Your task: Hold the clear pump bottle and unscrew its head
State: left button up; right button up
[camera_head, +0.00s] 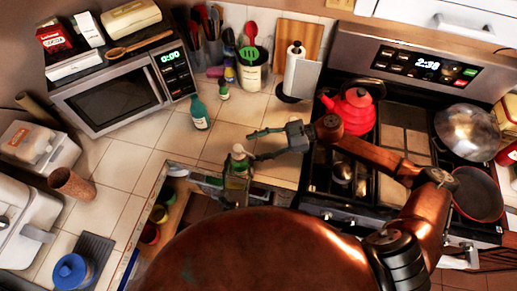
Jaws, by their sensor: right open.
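The clear pump bottle (235,181) stands upright near the counter's front edge, with a pale pump head (238,152) on top. Its lower part looks greenish or yellowish and is partly cut off by my own body. My right gripper (252,146) comes in from the right with its fingers spread. The fingers are level with the pump head and just to its right; I cannot tell whether the lower finger touches it.
A teal bottle (200,114) stands behind on the tiled counter. A paper towel holder (297,75) and utensil jars (251,72) are farther back. The stove with a red kettle (348,109) is at right, under my right arm. An open drawer (168,208) is at front left.

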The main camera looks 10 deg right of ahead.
aim_at(239, 154)
jog(key=shift+m, duration=0.5)
jog(key=shift+s+x, duration=0.25)
jog(key=shift+x, duration=0.85)
jog(key=shift+s+x, duration=0.25)
jog(key=shift+x, duration=0.8)
jog(key=shift+s+x, duration=0.25)
jog(key=shift+x, duration=0.85)
jog(key=shift+r, duration=0.1)
jog(key=shift+c, duration=0.2)
jog(key=c, duration=1.2)
jog(key=n+g, duration=0.4)
jog(key=g, duration=0.1)
jog(key=shift+w+r+g+h, duration=0.1)
jog(key=shift+w+g+h, duration=0.1)
jog(key=shift+g+h, duration=0.1)
jog(key=n+g+h, duration=0.1)
jog(key=n+g, duration=0.1)
jog(key=n+g+h, duration=0.2)
jog(key=n+g, duration=0.1)
jog(key=shift+s+a+g, duration=0.1)
jog(key=shift+a+g, duration=0.05)
jog(key=shift+g, duration=0.15)
jog(key=shift+s+n+g+h, duration=0.1)
jog(key=shift+n+g+h, duration=0.8)
jog(key=shift+n+h, duration=0.1)
